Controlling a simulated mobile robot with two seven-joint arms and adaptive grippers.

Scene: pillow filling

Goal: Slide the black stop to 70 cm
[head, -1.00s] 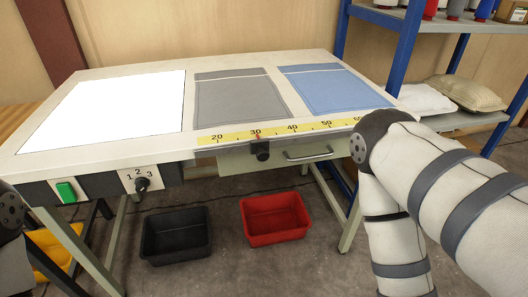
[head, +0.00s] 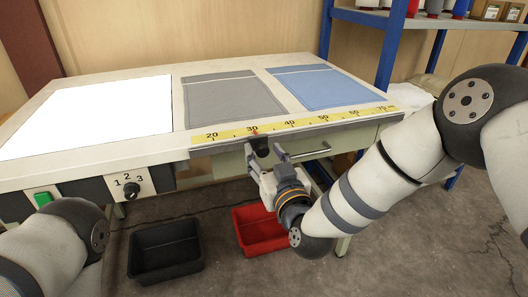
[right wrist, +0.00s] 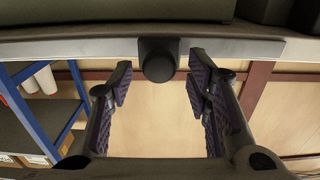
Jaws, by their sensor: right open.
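The black stop (head: 258,146) hangs on the rail at the table's front edge. Its red pointer (head: 255,132) is at about 30 on the yellow scale (head: 300,123). The 70 mark lies near the scale's right end. My right gripper (head: 266,156) is open just below and in front of the stop, partly covering it. In the right wrist view the stop (right wrist: 158,60) shows between the two spread fingers (right wrist: 158,82), with a gap on both sides. My left arm shows at the lower left, but its gripper is out of view.
A drawer handle (head: 305,154) sits just right of the right gripper, under the scale. A red bin (head: 252,240) and a black bin (head: 165,250) stand on the floor below. Grey fabric (head: 230,100) and blue fabric (head: 325,88) lie flat on the table.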

